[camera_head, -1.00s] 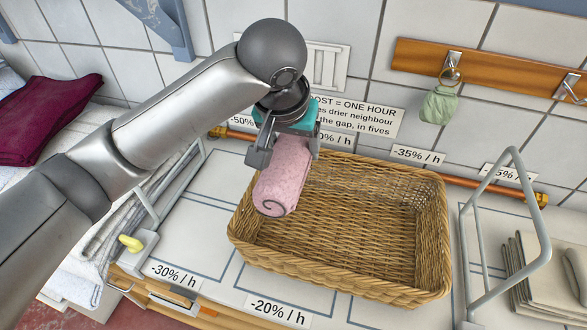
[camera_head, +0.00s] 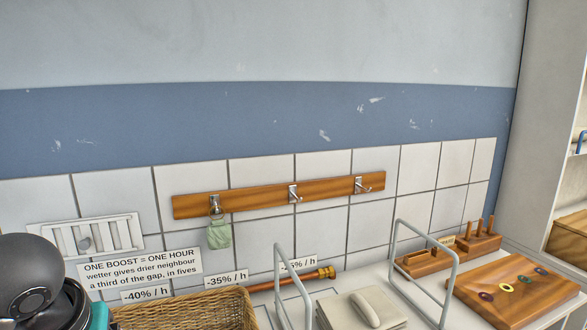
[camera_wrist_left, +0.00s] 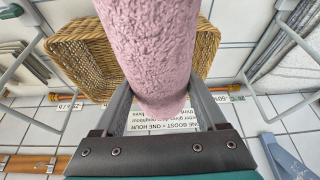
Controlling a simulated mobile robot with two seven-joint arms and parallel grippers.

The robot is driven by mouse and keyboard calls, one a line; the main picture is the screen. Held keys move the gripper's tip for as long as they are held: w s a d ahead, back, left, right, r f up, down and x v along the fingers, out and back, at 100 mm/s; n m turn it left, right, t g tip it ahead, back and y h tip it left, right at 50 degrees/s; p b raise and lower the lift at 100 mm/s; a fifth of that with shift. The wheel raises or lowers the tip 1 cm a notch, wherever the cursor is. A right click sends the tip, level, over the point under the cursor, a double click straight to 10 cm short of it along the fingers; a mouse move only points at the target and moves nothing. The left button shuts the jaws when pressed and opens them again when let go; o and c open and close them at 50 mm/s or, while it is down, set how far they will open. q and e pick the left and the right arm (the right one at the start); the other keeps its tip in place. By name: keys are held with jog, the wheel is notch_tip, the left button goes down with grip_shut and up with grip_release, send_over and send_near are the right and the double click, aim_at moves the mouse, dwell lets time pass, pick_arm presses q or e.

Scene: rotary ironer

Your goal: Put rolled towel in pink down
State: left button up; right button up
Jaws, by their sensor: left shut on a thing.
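The pink rolled towel (camera_wrist_left: 155,45) fills the middle of the left wrist view. My left gripper (camera_wrist_left: 160,100) is shut on it, with a grey finger on each side. The towel is out of sight in the head view, where only part of my left wrist shows at the lower left corner. The wicker basket (camera_wrist_left: 82,55) lies behind the towel in the left wrist view. Its upper part (camera_head: 190,309) shows at the bottom edge of the head view. I cannot tell how high the towel is above the basket. My right gripper is not in view.
Wire frames (camera_head: 398,262) stand right of the basket, with a folded pale cloth (camera_head: 340,312) between them. A wooden board (camera_head: 515,290) and peg rack (camera_head: 478,240) are farther right. A hook rail (camera_head: 270,196) holds a green pouch (camera_head: 219,236). A boost sign (camera_head: 140,268) is on the wall.

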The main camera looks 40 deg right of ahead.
pick_arm(q)
jog(key=s+a+f+n, duration=0.1)
jog(key=s+a+f, duration=0.4)
jog(key=a+f, duration=0.2)
jog(key=s+a+f+n, duration=0.2)
jog(key=s+a+f, duration=0.4)
jog(key=f, duration=0.4)
jog(key=shift+s+a+f+y, duration=0.15)
jog(key=shift+a+f+y, duration=0.2)
jog(key=shift+a+y, duration=0.1)
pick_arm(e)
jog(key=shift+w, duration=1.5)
